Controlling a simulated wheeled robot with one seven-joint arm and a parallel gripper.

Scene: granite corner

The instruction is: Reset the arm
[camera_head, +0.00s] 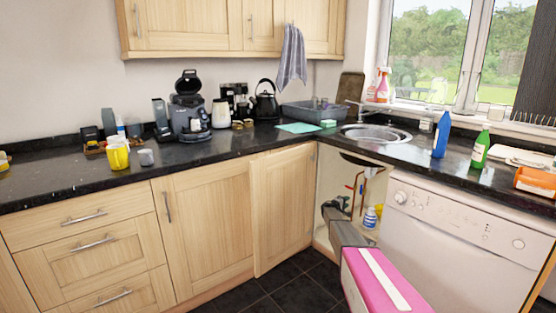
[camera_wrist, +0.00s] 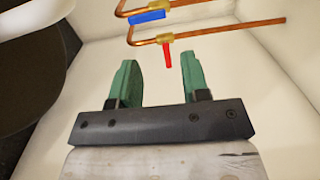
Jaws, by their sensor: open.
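My gripper (camera_wrist: 158,80) is open and empty in the wrist view, its two green fingers spread apart. It is inside the open sink cabinet, facing pale inner walls. In the wrist view, copper pipes (camera_wrist: 240,28) with a blue valve handle (camera_wrist: 148,16) and a red valve handle (camera_wrist: 168,56) show beyond the fingertips. In the head view, my pink and grey arm reaches from the bottom right to the cabinet opening. The gripper (camera_head: 338,204) is small and dark there, and its fingers are hard to make out.
The open cabinet door (camera_head: 283,208) stands left of my arm, and the white dishwasher (camera_head: 450,250) is close on the right. A white and blue bottle (camera_head: 370,218) stands inside the cabinet by my arm. The black countertop (camera_head: 215,150) runs above. Dark floor tiles (camera_head: 285,290) are clear at front.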

